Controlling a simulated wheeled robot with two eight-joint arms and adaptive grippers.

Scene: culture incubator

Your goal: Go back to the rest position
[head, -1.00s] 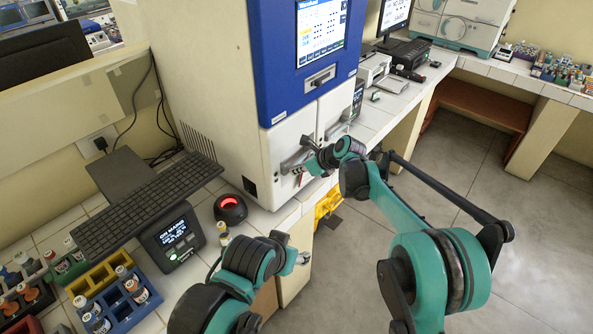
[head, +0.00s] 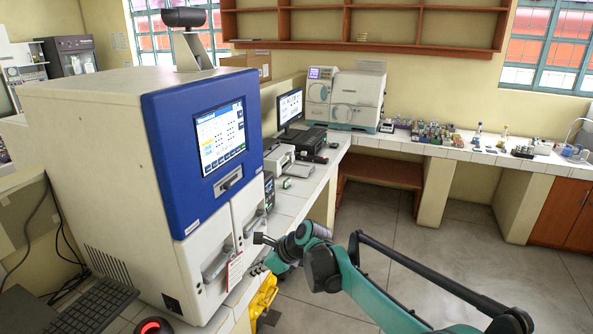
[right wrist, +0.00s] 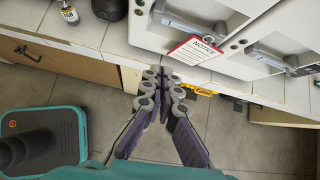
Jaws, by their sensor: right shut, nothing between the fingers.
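My right gripper (head: 262,252) is in front of the lower doors of the culture incubator (head: 208,150), with its arm coming in from the lower right. In the right wrist view its fingers (right wrist: 165,84) are together and empty, over the floor just off the counter edge. The incubator is white with a blue front and a lit screen. Its lower doors (right wrist: 226,40) look shut. A notice tag (right wrist: 195,50) hangs by one door handle (right wrist: 192,22). The gripper seems apart from the handles. My left gripper does not show.
The tiled counter edge (right wrist: 110,45) runs close by the gripper. A small vial (right wrist: 69,13) stands on it. A keyboard (head: 95,308) lies at the lower left. A yellow object (head: 262,297) is under the counter. The floor (head: 400,240) to the right is open.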

